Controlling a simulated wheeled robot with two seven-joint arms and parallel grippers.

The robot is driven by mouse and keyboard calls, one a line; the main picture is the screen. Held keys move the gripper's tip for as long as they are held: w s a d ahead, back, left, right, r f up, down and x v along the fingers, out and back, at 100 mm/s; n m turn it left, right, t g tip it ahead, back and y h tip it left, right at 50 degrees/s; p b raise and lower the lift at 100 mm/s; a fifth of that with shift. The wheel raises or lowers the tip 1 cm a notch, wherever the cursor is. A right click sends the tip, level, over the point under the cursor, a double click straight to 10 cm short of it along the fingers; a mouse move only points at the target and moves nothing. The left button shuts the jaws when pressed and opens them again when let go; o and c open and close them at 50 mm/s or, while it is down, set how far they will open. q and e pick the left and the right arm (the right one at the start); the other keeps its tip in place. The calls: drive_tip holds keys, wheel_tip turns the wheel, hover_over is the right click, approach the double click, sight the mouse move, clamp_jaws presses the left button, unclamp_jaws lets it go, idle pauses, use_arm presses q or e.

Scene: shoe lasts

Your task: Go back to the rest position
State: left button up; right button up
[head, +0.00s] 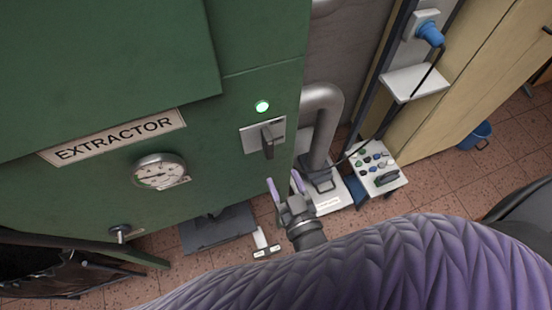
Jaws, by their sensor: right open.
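My right gripper (286,187) is open and empty, its two lilac fingers apart and pointing up in the head view. It is in front of the lower right part of the green extractor cabinet (235,120), below a grey switch (266,139) with a dark lever. A green lamp (262,106) is lit above the switch. My purple arm covers the bottom of the view. My left gripper does not show.
The cabinet carries a round gauge (160,171) and an EXTRACTOR label (113,136). A grey pipe (326,120) stands at its right side. A white panel with coloured buttons (378,166) and a blue bucket (475,136) are further right. Tiled floor (440,180) shows between.

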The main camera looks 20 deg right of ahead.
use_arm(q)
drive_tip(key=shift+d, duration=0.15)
use_arm(e)
drive_tip(key=shift+s, duration=0.3)
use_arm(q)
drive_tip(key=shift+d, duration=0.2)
